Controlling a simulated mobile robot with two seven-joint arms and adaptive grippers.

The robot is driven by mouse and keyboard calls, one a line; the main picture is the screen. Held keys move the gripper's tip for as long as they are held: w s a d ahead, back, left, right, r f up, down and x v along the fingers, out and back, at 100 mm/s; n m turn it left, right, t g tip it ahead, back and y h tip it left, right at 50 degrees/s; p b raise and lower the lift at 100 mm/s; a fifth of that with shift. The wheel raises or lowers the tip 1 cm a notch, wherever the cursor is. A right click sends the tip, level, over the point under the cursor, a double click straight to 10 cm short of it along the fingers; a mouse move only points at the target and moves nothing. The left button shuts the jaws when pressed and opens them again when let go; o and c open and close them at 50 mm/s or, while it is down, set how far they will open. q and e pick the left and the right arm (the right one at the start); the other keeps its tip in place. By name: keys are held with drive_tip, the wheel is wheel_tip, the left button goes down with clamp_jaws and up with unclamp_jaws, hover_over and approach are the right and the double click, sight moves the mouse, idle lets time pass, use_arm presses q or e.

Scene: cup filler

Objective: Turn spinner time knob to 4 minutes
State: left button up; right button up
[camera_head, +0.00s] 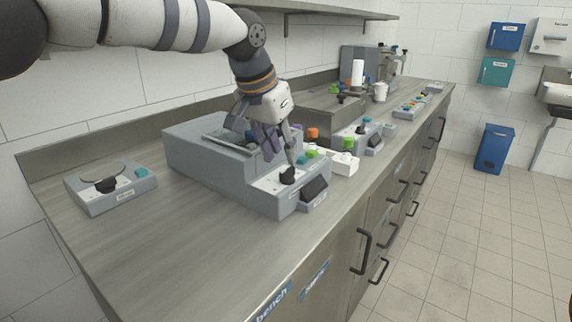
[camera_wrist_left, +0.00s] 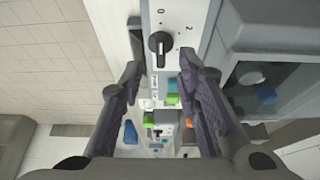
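The spinner (camera_head: 215,158) is a grey box on the bench, with a white control panel at its right front. Its black time knob (camera_head: 287,175) sits on that panel. My left gripper (camera_head: 280,150) is over the panel, close to the knob. My right gripper is not seen.
A small grey device (camera_head: 112,188) with a round plate stands at the left on the bench. Other devices with coloured parts stand beyond the spinner, including one with a green top (camera_head: 348,144). The bench front left of the spinner is clear.

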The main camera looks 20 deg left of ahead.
sight(287, 169)
use_arm(q)
drive_tip(key=x, duration=0.5)
drive_tip(key=shift+c, duration=0.6)
clamp_jaws()
